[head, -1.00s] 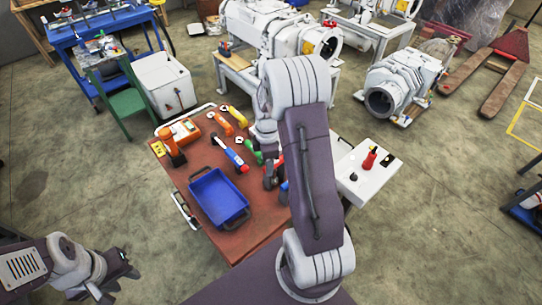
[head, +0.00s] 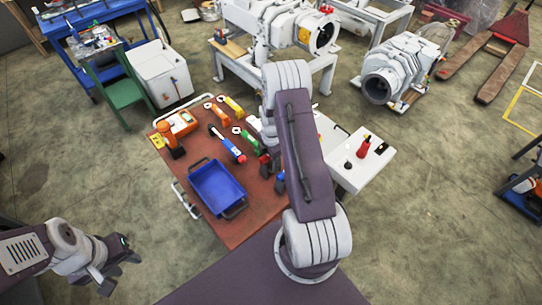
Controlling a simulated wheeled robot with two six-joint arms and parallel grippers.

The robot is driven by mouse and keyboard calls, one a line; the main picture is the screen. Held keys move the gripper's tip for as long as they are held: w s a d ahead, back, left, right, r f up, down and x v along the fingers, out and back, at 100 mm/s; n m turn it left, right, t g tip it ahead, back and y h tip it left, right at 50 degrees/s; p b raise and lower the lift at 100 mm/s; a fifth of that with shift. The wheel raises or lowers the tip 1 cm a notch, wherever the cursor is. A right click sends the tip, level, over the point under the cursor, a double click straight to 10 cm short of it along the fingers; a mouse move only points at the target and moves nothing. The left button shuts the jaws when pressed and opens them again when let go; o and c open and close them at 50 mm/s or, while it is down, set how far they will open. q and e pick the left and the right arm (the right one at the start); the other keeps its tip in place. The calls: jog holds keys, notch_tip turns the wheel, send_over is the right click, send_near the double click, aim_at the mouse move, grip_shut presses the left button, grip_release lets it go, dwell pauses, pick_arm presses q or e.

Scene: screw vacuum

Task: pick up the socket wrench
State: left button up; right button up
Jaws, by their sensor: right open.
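Several coloured-handled tools lie on the brown table top (head: 251,212): a blue-and-red one (head: 229,145), an orange one (head: 217,114), a yellow one (head: 234,107) and a green one (head: 250,142). I cannot tell which is the socket wrench; one may be hidden behind my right arm. My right gripper (head: 272,171) hangs open over the table, right of the blue tray and close to the green-handled tool. Its fingers are small and partly covered by my arm. My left gripper (head: 120,268) is open and empty, away from the table at the lower left.
A blue tray (head: 217,188) and an orange drill (head: 171,139) are on the table. Large white pumps (head: 396,76) stand behind.

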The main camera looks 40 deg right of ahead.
jog(key=shift+f, duration=0.5)
grip_shut()
dwell(1.0)
